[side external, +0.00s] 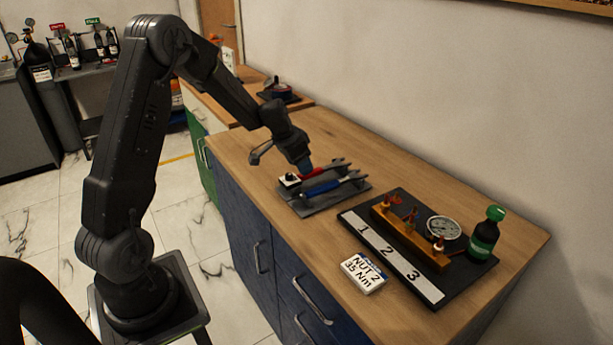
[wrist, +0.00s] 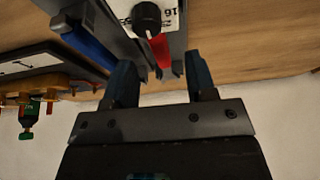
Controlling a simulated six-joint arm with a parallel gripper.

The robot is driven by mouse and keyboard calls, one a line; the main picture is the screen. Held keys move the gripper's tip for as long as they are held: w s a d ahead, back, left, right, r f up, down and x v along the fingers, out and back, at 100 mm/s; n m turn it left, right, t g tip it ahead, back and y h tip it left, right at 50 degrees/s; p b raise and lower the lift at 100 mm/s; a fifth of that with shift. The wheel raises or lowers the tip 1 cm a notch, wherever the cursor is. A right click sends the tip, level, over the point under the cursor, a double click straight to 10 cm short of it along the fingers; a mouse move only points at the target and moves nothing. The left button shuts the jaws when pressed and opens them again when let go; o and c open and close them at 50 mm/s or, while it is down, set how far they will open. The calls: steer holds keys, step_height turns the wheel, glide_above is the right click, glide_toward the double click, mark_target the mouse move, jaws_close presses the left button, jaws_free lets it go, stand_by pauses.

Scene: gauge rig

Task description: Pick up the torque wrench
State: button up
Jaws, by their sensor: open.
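A dark grey rack (side external: 330,199) on the wooden bench holds a red-handled tool (side external: 313,174) and, in front of it, a blue-handled tool (side external: 323,187). They look like wrenches; I cannot tell from their shapes which is the torque wrench. A white scale plate with a black knob (side external: 290,180) sits at the rack's left end. My gripper (side external: 306,169) is just above the red handle. In the wrist view my gripper (wrist: 163,77) is open, with the red handle (wrist: 160,49) between the lines of its fingers, partly hidden by the knob (wrist: 146,18). The blue handle (wrist: 87,45) lies to the left.
A black board (side external: 434,293) marked 1, 2, 3 carries a brass bar (side external: 408,239) with fittings, a round gauge (side external: 443,228) and a green bottle (side external: 486,235). A card reading "NUT 2 35 Nm" (side external: 363,273) lies near the front edge. The bench behind the rack is clear.

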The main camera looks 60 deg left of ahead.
mark_target(317, 172)
steer(key=x, duration=0.3)
steer(key=shift+w+f, duration=0.1)
steer(key=shift+f, duration=0.2)
jaws_close()
steer(key=shift+r, duration=0.1)
